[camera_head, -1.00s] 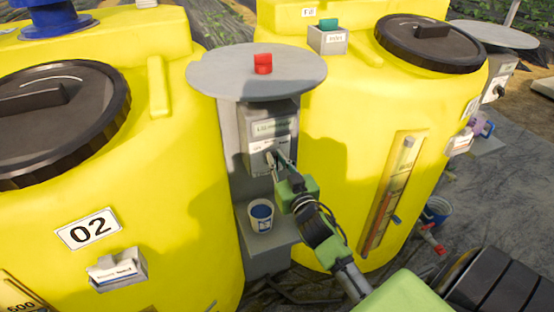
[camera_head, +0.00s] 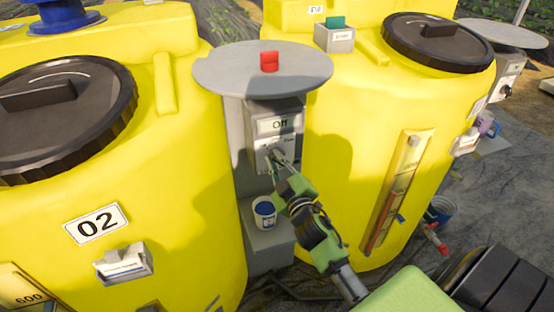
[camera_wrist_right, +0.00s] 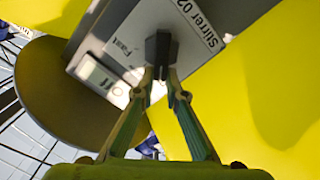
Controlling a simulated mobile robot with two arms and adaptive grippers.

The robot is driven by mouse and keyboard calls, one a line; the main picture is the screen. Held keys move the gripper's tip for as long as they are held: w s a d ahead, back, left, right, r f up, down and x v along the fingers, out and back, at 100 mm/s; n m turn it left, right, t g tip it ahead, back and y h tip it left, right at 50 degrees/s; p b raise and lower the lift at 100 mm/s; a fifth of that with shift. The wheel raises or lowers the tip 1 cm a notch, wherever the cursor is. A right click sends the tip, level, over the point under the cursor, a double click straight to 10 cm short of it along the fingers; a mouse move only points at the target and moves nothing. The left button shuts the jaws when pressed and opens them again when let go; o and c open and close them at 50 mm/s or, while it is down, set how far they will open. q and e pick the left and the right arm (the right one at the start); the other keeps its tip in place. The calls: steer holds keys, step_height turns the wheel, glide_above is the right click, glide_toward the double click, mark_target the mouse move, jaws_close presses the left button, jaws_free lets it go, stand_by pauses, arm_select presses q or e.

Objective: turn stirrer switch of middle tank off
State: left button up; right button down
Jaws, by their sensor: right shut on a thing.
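The stirrer switch box (camera_head: 275,130) stands on a grey post under a round grey plate, between two yellow tanks. Its display reads "Off" in the head view. The wrist view shows the box label "Stirrer 02" (camera_wrist_right: 197,22) and the word "Fast". My right gripper (camera_head: 277,157) is at the front of the box; in the wrist view (camera_wrist_right: 160,72) its fingertips are shut on the dark switch knob (camera_wrist_right: 161,48). The tank on the left bears the label 02 (camera_head: 96,223). My left gripper is not in view.
A red block (camera_head: 269,62) sits on the round grey plate (camera_head: 225,72) above the box. A small white and blue cup (camera_head: 264,212) stands on a ledge below the box, close to my right arm. Tanks stand close on both sides.

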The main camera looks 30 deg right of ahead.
steer(key=shift+f+n, duration=0.1)
steer(key=shift+n, duration=0.4)
steer(key=c, duration=2)
jaws_free()
steer(key=shift+c, duration=0.2)
steer(key=v, duration=1.2)
steer(key=shift+f, duration=0.15)
